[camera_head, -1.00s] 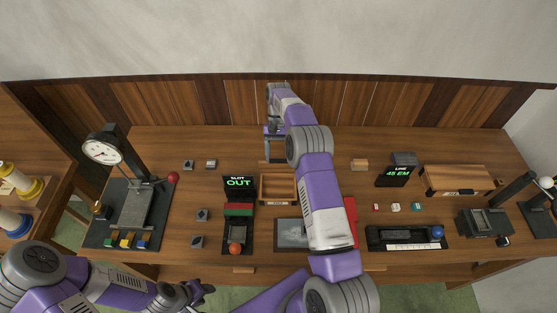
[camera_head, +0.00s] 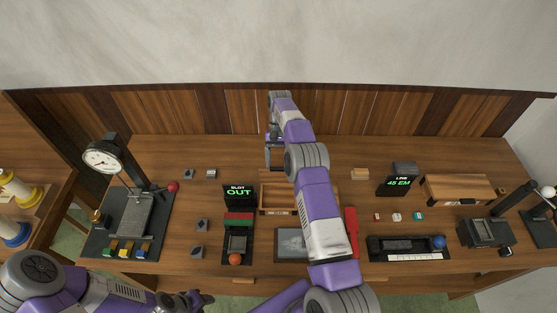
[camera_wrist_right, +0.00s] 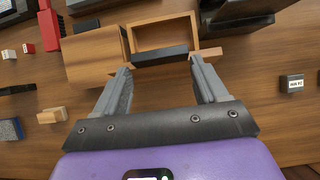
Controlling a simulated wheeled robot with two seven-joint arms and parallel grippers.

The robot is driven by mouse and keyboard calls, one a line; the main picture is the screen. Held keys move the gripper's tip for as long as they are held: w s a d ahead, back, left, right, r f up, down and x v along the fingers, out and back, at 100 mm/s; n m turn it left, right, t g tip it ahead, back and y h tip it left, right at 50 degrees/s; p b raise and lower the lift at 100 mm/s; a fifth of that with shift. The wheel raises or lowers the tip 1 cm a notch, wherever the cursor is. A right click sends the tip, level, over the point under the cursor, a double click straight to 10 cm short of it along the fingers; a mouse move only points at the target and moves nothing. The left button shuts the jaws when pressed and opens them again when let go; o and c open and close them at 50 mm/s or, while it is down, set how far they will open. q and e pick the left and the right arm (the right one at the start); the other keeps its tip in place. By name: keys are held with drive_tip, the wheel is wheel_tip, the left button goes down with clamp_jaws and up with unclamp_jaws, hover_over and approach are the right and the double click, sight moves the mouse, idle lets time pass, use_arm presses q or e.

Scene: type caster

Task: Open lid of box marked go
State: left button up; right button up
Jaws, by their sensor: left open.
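A wooden box (camera_head: 268,212) with an open top compartment stands mid-table. My right arm hides part of it. In the right wrist view the open compartment (camera_wrist_right: 163,30) shows a dark bar (camera_wrist_right: 160,56) across its near side, with a wooden panel or block (camera_wrist_right: 93,56) beside it on the left. I cannot read "go" on it. A second wooden box (camera_head: 457,187), closed, is at the right with an unreadable label. My right gripper (camera_wrist_right: 160,68) is open, fingertips near the bar's two ends; contact is unclear. My left gripper (camera_head: 203,298) is open and empty at the table's front edge.
A "SLOT OUT" display (camera_head: 239,193) stands just left of the central box. A red bar (camera_head: 352,232) and a "45 EM" display (camera_head: 398,180) lie to the right. A dial device (camera_head: 102,158) is far left. The table behind the displays is mostly clear.

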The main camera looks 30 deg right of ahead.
drive_tip(key=shift+o, duration=1.2)
drive_tip(key=shift+d+f, duration=0.1)
drive_tip(key=shift+f, duration=0.25)
wheel_tip(320, 180, up, 10)
drive_tip(key=p, duration=0.1)
drive_tip(key=shift+w+p, duration=0.15)
drive_tip(key=shift+p, duration=0.2)
drive_tip(key=shift+r, duration=0.1)
drive_tip(key=shift+c, duration=0.4)
